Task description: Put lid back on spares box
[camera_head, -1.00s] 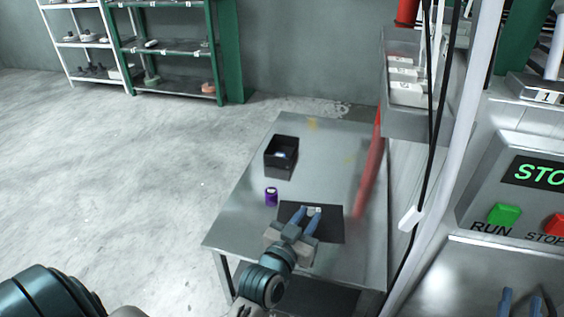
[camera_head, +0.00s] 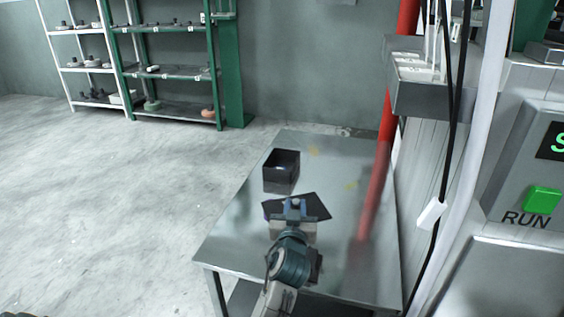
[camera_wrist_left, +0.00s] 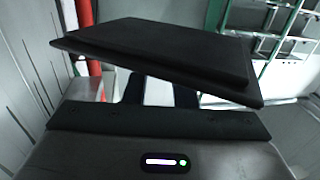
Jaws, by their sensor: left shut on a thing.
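The spares box (camera_head: 282,170) is black and open at the top, standing on the metal table. Its lid (camera_head: 316,207) is a flat black plate, in front of the box and apart from it in the picture. My left gripper (camera_head: 295,207) is shut on the lid near its middle. The lid also shows in the left wrist view (camera_wrist_left: 160,52), with a raised inner panel, held beyond the fingers and slanting across the view. Its height above the table is hard to tell. My right gripper is out of view.
The metal table (camera_head: 235,240) is clear around the box. A red post (camera_head: 377,185) stands at its right side, with black cables (camera_head: 452,130) and a control panel (camera_head: 530,190) farther right. Shelves (camera_head: 165,75) stand at the back left.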

